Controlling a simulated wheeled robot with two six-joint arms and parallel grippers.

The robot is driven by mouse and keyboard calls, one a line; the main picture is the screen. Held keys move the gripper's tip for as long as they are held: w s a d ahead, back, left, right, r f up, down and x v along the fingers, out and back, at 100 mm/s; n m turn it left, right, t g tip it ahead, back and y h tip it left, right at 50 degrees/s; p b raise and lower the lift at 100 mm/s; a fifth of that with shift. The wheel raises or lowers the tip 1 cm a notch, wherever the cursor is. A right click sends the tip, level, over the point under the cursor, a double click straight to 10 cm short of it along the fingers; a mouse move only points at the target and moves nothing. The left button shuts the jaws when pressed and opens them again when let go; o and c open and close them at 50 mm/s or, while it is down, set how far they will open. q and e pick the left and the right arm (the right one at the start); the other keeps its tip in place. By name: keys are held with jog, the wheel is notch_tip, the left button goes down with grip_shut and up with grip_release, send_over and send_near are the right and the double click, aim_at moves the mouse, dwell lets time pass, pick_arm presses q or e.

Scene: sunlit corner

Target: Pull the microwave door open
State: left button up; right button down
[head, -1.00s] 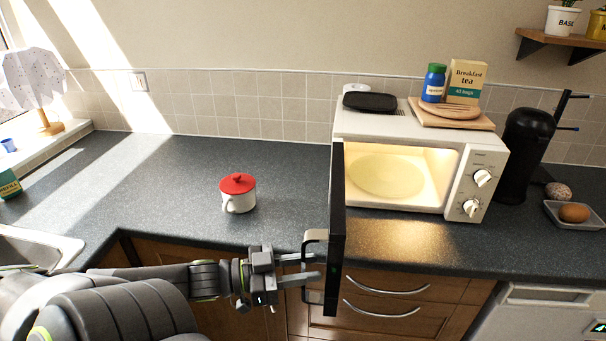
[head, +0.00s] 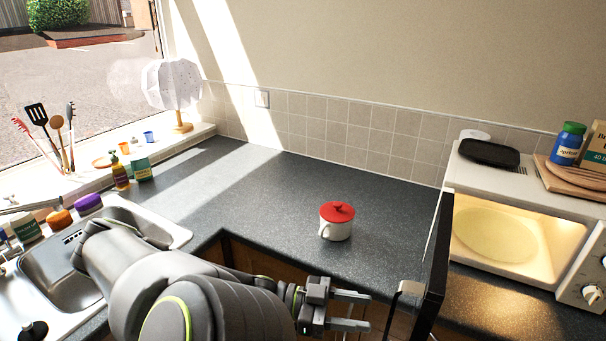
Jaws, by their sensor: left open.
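The white microwave (head: 520,193) stands on the counter at the right, partly cut off by the picture edge. Its door (head: 436,262) is swung wide open, seen nearly edge-on and pointing toward me. The lit inside and round turntable (head: 495,235) show. The door's handle (head: 405,292) is on the door's left face near its front edge. My left gripper (head: 368,311) is open and empty, just left of the handle, with a small gap between fingertips and handle. My right gripper is not in view.
A white pot with a red lid (head: 337,221) stands on the counter left of the door. A sink (head: 60,270) is at the left, with bottles and utensils by the window. A black tray (head: 489,153), jar and boards sit on the microwave.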

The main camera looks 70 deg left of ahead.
pick_arm(q)
jog(key=v, duration=1)
jog(key=shift+s+a+p, duration=0.25)
jog(key=shift+p, duration=0.1)
